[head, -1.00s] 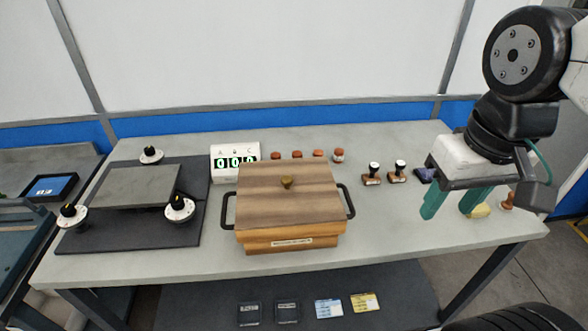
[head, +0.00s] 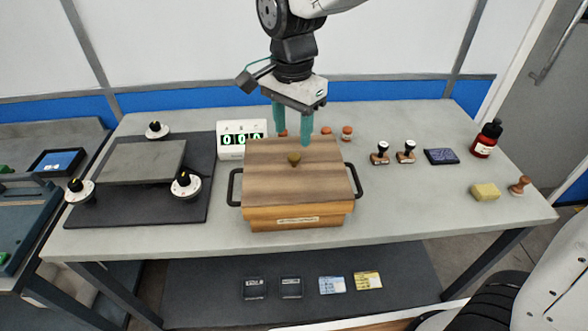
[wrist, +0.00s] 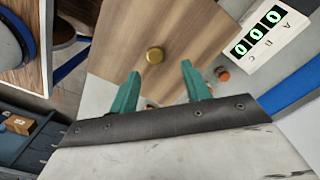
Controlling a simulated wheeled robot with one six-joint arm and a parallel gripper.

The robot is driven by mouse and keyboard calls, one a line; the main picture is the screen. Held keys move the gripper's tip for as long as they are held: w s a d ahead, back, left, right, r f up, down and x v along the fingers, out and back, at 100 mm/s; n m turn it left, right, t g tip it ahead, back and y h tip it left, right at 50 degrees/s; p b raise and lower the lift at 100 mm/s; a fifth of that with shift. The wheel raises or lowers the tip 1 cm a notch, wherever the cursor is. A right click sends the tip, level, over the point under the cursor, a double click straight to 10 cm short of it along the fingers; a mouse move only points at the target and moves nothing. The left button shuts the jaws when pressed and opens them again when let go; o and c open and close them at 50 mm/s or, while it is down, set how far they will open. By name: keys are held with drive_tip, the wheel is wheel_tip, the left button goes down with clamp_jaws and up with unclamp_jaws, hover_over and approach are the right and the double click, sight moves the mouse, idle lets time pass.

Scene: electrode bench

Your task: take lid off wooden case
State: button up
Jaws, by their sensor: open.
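The wooden case (head: 297,218) stands on the bench with a black handle on each side and a label on its front. Its flat wooden lid (head: 270,165) is on top, with a small brass knob (head: 294,158) in the middle. The lid (wrist: 185,35) and knob (wrist: 155,55) also show in the wrist view, the knob ahead of the fingertips. My gripper (head: 293,139) is open and empty above the back part of the case, fingers pointing down. In the wrist view its green fingers (wrist: 158,80) are apart, with nothing between them.
A counter display (head: 241,140) reading zeros stands behind the case at left. A dark plate with several dials (head: 140,205) lies left. Several small brown-topped items, two stamps (head: 380,153), an ink pad (head: 441,156), a red bottle (head: 487,138) and a yellow sponge (head: 485,191) are right.

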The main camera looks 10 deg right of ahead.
sight(294, 156)
drive_tip(key=f, duration=0.6)
drive_tip(key=shift+s+d+f, duration=0.15)
drive_tip(key=shift+s+f, duration=0.05)
drive_tip(key=shift+s, duration=0.15)
drive_tip(key=shift+c, duration=0.3)
clamp_jaws()
